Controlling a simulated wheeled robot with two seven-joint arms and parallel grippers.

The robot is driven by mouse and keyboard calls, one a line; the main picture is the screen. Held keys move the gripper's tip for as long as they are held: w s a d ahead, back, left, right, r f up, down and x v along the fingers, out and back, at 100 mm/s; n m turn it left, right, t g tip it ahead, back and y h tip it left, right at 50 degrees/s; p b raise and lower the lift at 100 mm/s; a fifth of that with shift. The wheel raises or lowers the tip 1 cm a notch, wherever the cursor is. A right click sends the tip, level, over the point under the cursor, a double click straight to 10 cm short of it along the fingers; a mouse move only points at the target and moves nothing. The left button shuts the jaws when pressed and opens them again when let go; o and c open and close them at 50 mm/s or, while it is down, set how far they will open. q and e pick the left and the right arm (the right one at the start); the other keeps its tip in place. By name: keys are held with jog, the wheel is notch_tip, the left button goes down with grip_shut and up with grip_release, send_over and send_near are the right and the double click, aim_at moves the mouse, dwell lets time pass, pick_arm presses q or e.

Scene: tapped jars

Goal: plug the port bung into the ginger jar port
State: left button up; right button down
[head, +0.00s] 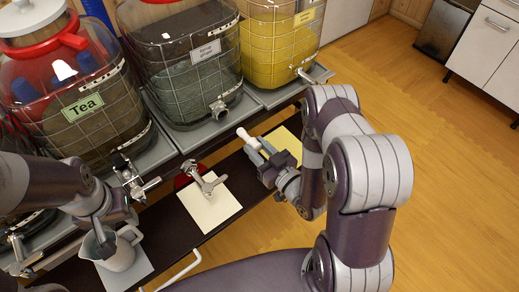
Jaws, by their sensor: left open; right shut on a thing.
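The middle jar (180,60), with a white label (206,52) too small to read surely, appears to be the ginger jar. Its round metal port (218,108) sits low on its front. My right gripper (256,146) is shut on a pale, rounded bung (243,132), in front of and to the right of that port, apart from it. The bung's held end is hidden by the fingers. My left gripper (103,238) is open, at or above a white jug (122,253) at the lower left; I cannot tell whether it touches.
A tea jar (75,110) with a tap (132,178) stands left, a yellow jar (275,45) with a tap (303,75) right. A loose metal tap (204,183) lies on a cream sheet (215,210), beside a red item (184,179). Open floor (450,150) lies right.

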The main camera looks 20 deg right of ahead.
aim_at(242, 134)
jog(key=shift+a+r, duration=0.1)
jog(key=shift+a, duration=0.2)
jog(key=shift+d, duration=0.15)
jog(key=shift+w, duration=0.2)
jog(key=shift+b+x, duration=0.35)
jog(key=shift+x, duration=2.5)
jog(key=shift+b+x, duration=0.35)
jog(key=shift+x, duration=1.1)
jog(key=shift+c, duration=2)
grip_release()
